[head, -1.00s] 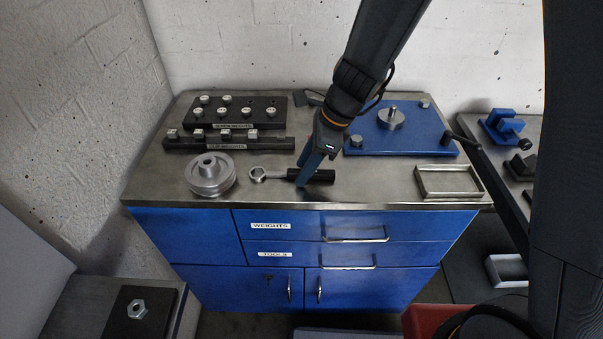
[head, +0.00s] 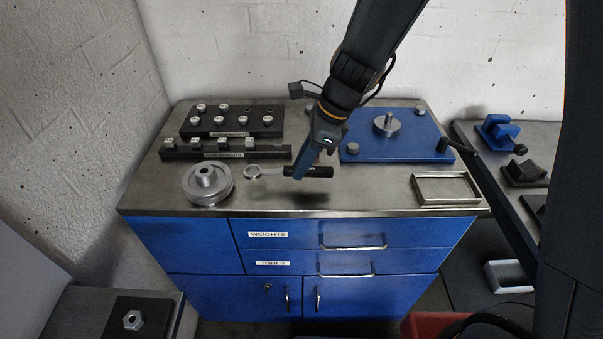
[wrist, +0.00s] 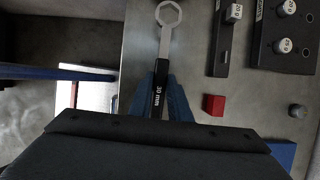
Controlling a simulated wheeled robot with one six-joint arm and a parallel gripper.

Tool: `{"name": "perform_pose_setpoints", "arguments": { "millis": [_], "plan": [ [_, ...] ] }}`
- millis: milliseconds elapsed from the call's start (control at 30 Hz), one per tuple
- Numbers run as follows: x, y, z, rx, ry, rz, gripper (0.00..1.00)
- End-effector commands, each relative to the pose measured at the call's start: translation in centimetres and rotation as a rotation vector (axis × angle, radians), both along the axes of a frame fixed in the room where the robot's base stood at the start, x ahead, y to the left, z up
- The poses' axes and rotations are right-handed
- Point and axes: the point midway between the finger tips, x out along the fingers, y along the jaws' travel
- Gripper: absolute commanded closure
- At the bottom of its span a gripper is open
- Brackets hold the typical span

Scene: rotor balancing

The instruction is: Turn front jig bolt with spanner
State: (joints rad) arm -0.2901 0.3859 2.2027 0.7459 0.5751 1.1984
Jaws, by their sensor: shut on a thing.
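The spanner has a metal ring end (head: 252,171) pointing left and a black handle (head: 322,171). My gripper (head: 300,174) is shut on the handle and holds the spanner a little above the cabinet top, with a shadow under it. In the wrist view the ring (wrist: 168,14) points away and the handle (wrist: 157,98), marked "30 mm", lies between the blue fingers. The blue jig plate (head: 375,155) is behind and right of the gripper. Its front bolt (head: 352,149) stands at the near left corner, apart from the spanner. Another bolt (head: 421,110) is at the back.
A grey rotor (head: 207,185) stands left of the spanner. Black weight racks (head: 226,153) are behind it. An empty metal tray (head: 445,203) is at the front right. A small red block (wrist: 213,105) lies near the gripper. A black lever (head: 443,143) sits at the plate's right.

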Motion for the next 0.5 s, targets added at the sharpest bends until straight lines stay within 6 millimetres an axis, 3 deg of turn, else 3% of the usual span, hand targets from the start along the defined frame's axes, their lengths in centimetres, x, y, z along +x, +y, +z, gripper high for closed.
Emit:
{"name": "perform_pose_setpoints", "arguments": {
  "millis": [233, 367, 500],
  "plan": [
    [0.1, 0.0, 4.6, 0.001, -0.005, 0.0, 1.0],
    [0.3, -0.2, 6.1, 0.001, -0.003, -0.006, 1.0],
    [1.5, -2.3, 6.6, -0.001, 0.0, -0.039, 1.0]
  ]
}}
